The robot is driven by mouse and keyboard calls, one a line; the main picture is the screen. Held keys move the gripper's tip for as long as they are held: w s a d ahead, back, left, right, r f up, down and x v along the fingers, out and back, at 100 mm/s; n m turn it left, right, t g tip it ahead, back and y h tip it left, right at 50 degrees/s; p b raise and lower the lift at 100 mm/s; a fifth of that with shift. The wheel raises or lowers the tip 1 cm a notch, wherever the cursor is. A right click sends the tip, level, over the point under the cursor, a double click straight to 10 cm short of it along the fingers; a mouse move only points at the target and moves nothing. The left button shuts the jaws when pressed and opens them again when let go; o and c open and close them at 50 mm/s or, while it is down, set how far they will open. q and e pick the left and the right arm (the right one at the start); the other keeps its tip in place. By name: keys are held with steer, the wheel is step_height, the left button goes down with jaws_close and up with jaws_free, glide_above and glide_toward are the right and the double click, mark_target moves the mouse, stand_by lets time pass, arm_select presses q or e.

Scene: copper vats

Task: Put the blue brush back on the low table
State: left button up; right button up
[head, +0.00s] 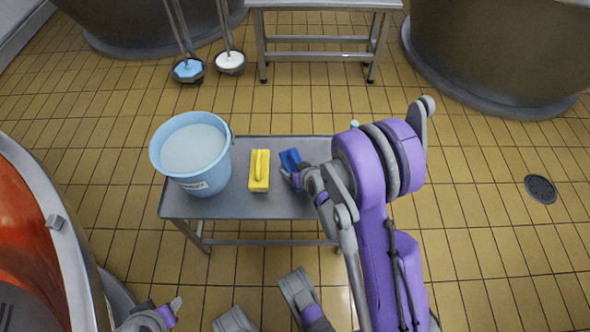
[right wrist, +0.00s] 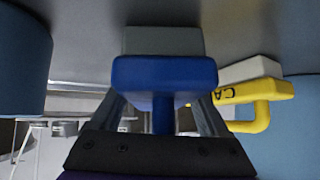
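The blue brush (head: 289,158) is at the right part of the low table (head: 235,207). In the right wrist view, the blue brush (right wrist: 165,75) has its grey bristle block toward the grey tabletop and appears to rest on it. My right gripper (head: 299,181) is at the brush. Its fingers (right wrist: 163,115) stand either side of the blue handle with gaps showing, so it looks open around it. The bristles' contact with the table is hard to see. My left gripper (head: 174,305) shows only partly at the bottom left; its opening is unclear.
A yellow brush (head: 259,171) lies left of the blue one, with a light blue bucket (head: 191,150) beyond it. Copper vats (head: 495,50) stand around. Two mops (head: 188,69) and a metal bench (head: 320,48) are behind. Tiled floor at right is clear around a drain (head: 540,188).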

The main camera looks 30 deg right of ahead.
steer(key=shift+o, duration=1.4)
steer(key=shift+s+a+f, duration=0.1)
steer(key=shift+s+f, duration=0.1)
steer(key=shift+f, duration=0.3)
steer(key=shift+r, duration=0.4)
steer(key=s+a+r+g+p, duration=0.1)
steer(key=s+a+r, duration=0.2)
steer(key=s+r, duration=0.3)
steer(key=s+a+r+n+g+p, duration=0.1)
steer(key=s+a+r+g, duration=0.1)
steer(key=s+r, duration=0.4)
steer(key=s+a+r+n+g+p, duration=0.1)
steer(key=s+a+r, duration=0.4)
steer(key=s, duration=0.5)
steer(key=shift+r+g+y+p, duration=0.4)
steer(key=shift+r+p, duration=0.2)
steer(key=shift+r, duration=0.15)
